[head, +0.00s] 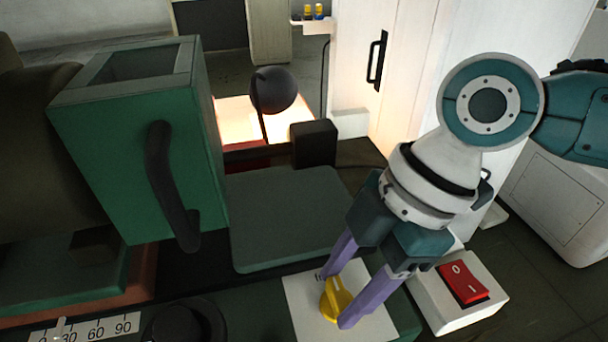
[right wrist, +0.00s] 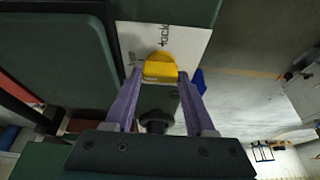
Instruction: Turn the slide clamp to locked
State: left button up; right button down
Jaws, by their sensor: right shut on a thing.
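The slide clamp is a yellow knob (head: 337,303) on a white plate (head: 298,296) at the bottom of the head view. My right gripper (head: 333,300) reaches down to it, with one purple finger on each side of its raised grip. The knob also shows between the fingertips in the right wrist view (right wrist: 160,71). There, the white plate (right wrist: 193,42) carries dark lettering above the knob and to its left; I cannot read it surely. The pointer's exact setting is unclear. My left gripper is not in view.
A white box with a red rocker switch (head: 462,284) stands just right of the plate. A green housing with a dark curved handle (head: 164,175) rises at left. A flat green slab (head: 287,215) lies behind the knob. A black ball (head: 273,90) on a stalk is farther back.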

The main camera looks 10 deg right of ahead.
jog(key=shift+s+r+m+p, duration=0.1)
jog(key=shift+r+m+p, duration=0.1)
jog(key=shift+m+p, duration=0.5)
jog(key=m+t+p, duration=0.1)
jog(key=m+p, duration=0.1)
jog(key=p, duration=0.1)
jog(key=m+t+p, duration=0.1)
jog(key=m+p, duration=0.2)
jog(key=m+t+h+p, duration=0.1)
jog(key=m+p, duration=0.2)
jog(key=shift+s+a+r+t, duration=0.1)
jog(key=shift+s+a+t, duration=0.1)
jog(key=shift+a+t, duration=0.1)
jog(key=m+h+p, duration=0.1)
jog(key=m+p, duration=0.1)
jog(key=m, duration=0.2)
jog(key=shift+t+p, duration=0.3)
jog(key=shift+a+f+m+h+p, duration=0.1)
jog(key=shift+m+h+p, duration=0.1)
jog(key=shift+m+h, duration=0.25)
jog(key=shift+f+m+h+p, duration=0.15)
jog(key=shift+m+h, duration=0.1)
jog(key=shift+m, duration=0.4)
jog(key=shift+m+t+h, duration=0.3)
jog(key=shift+m+h, duration=0.1)
jog(key=shift+m, duration=0.7)
jog(key=shift+c, duration=1.2)
grip_release()
